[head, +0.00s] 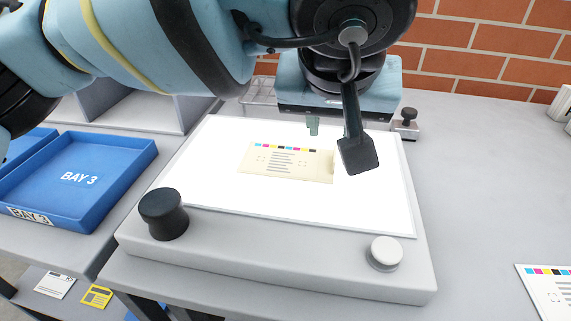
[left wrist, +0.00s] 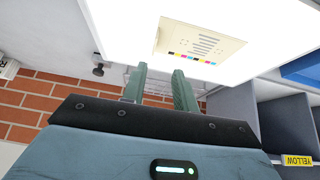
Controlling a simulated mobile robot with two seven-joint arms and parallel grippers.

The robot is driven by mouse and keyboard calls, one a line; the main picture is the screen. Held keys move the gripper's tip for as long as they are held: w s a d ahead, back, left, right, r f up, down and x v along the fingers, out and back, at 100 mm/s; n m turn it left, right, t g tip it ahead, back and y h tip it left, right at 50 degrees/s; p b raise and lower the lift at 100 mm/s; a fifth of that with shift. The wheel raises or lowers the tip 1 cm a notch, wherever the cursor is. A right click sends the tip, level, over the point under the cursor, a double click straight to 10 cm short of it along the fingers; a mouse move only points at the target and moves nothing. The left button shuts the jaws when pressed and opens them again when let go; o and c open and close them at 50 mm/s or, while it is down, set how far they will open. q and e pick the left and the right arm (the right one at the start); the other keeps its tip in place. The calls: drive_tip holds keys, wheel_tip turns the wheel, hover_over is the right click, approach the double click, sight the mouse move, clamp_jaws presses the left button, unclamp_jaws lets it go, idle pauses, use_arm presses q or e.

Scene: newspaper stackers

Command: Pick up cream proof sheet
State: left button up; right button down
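The cream proof sheet (head: 290,163) lies flat on the lit white panel of the light table (head: 235,195). It has a row of colour patches along its far edge and printed lines. In the left wrist view the sheet (left wrist: 200,45) lies beyond the fingertips. My left gripper (head: 329,128) hangs above the far right part of the panel, behind and to the right of the sheet. Its two green fingers (left wrist: 159,79) are apart with nothing between them. A dark bracket on my wrist partly hides the fingers in the head view. My right gripper is not in view.
A blue BAY 3 tray (head: 125,158) stands at the left. A dark knob (head: 163,213) and a white button (head: 385,252) rise from the light table's front edge. Another printed sheet (head: 549,290) lies at the lower right. The grey bench right of the light table is mostly clear.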

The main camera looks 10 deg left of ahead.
sight(335, 153)
use_arm(q)
drive_tip(key=shift+d, duration=0.1)
drive_tip(key=shift+x, duration=1.3)
drive_tip(key=x, duration=0.4)
drive_tip(key=shift+s+d+f+b, duration=0.15)
drive_tip(key=shift+d+f+b, duration=0.15)
drive_tip(key=shift+d+b, duration=0.1)
drive_tip(key=shift+w+f, duration=0.25)
drive_tip(key=shift+f, duration=0.15)
drive_tip(key=shift+r, duration=0.1)
clamp_jaws()
